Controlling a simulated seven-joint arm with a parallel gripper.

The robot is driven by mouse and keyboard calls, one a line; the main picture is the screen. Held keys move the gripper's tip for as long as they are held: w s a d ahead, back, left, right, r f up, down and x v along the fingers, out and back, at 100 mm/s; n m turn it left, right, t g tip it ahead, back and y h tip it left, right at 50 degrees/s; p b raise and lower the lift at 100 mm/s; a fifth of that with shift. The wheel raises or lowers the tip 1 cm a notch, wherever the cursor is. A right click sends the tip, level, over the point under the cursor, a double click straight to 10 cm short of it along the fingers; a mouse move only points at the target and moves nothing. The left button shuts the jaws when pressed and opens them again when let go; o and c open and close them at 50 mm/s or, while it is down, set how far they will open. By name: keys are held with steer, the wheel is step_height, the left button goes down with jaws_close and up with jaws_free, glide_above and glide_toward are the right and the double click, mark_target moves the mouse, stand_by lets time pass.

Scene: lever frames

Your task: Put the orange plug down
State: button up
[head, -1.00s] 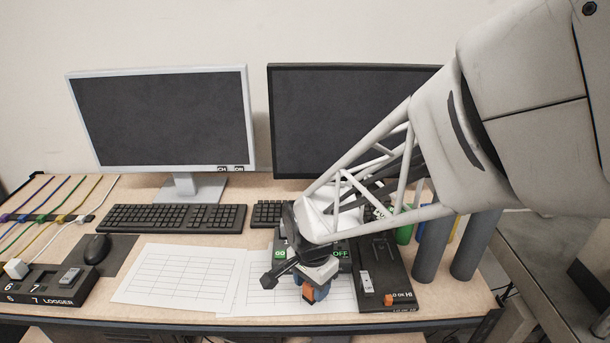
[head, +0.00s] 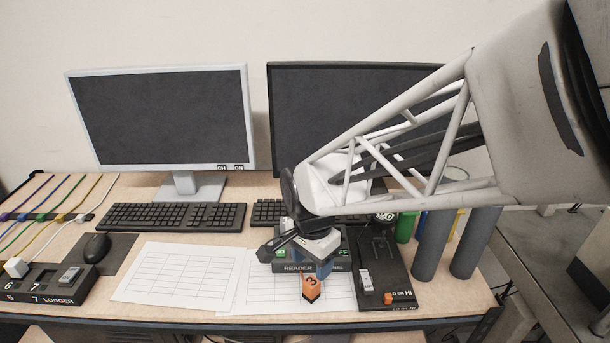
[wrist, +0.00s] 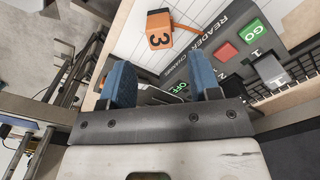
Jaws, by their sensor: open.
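The orange plug (head: 311,287), marked 3 on its side, sits on the white paper at the desk's front, just before the black reader box (head: 290,267). In the wrist view the plug (wrist: 158,38) has a black end and lies beyond my fingertips, apart from them. My gripper (head: 322,268) is open and empty just behind and above the plug, over the reader box's front area. Its two blue fingers show spread in the wrist view (wrist: 163,85).
The reader box has a green GO button (wrist: 257,31), a red button (wrist: 228,52) and a grey switch (wrist: 270,68). A black board (head: 385,275) stands to the right. Papers (head: 180,275) lie left. The black logger (head: 45,283) is at far left.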

mark_target(312, 281)
steer(key=shift+r, duration=2.8)
steer(key=s+d+r+n+t, duration=0.2)
steer(key=s+d+r+n, duration=0.2)
steer(key=s+d+n, duration=0.4)
steer(key=s+d, duration=0.4)
steer(key=d, duration=0.4)
steer(key=shift+s+r+n+t, duration=0.15)
steer(key=shift+s+n+t, duration=0.15)
steer(key=shift+n, duration=0.1)
steer(key=shift+d, duration=0.1)
